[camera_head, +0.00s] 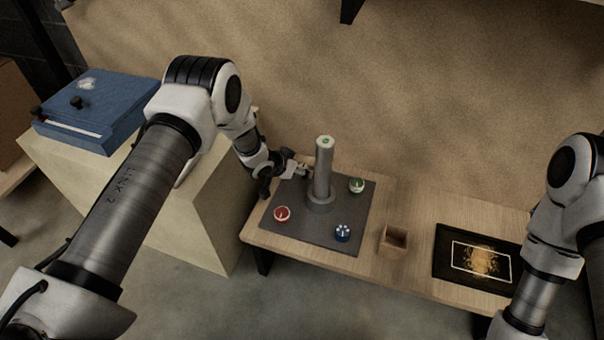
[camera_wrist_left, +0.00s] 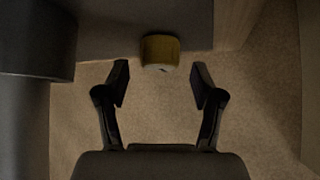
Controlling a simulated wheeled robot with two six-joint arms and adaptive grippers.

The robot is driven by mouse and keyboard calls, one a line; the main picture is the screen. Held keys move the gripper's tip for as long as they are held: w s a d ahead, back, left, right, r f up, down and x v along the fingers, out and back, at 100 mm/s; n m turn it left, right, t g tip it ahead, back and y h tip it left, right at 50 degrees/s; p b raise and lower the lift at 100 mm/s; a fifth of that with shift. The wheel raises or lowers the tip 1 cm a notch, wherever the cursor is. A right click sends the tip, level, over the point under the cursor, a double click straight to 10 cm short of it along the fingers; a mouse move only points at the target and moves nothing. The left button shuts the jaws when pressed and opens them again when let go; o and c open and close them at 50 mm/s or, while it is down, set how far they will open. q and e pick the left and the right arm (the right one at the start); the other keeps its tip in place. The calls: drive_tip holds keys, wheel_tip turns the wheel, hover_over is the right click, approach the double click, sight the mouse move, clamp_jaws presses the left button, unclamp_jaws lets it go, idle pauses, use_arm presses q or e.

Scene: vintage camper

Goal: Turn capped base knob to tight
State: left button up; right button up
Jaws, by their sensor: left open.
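A grey square base plate (camera_head: 295,233) lies on the low wooden bench. A tall grey cylinder (camera_head: 323,170) with a pale, green-marked top stands upright on it. A red knob (camera_head: 282,213), a blue knob (camera_head: 343,232) and a green knob (camera_head: 357,185) sit around it. In the left wrist view, a yellow knob (camera_wrist_left: 160,50) sits ahead of the fingertips at the plate's edge; in the head view I cannot make it out. My left gripper (camera_head: 284,168) is at the plate's far left corner, beside the cylinder. Its open fingers (camera_wrist_left: 160,84) hold nothing. My right gripper is out of view.
On the bench to the right are a small open wooden box (camera_head: 394,241) and a black tray (camera_head: 449,273) with a golden picture. A blue case (camera_head: 97,108) rests on a pale cabinet (camera_head: 190,217) at left. A plain wall (camera_head: 430,110) rises close behind the bench.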

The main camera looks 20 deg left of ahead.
use_arm(q)
drive_tip(key=x, duration=0.2)
drive_tip(key=shift+w+d+f+b, duration=0.1)
drive_tip(key=shift+w+f+b, duration=0.1)
drive_tip(key=shift+f+b, duration=0.15)
drive_tip(key=shift+r, duration=0.1)
drive_tip(key=c, duration=1.1)
drive_tip(key=shift+c, duration=0.2)
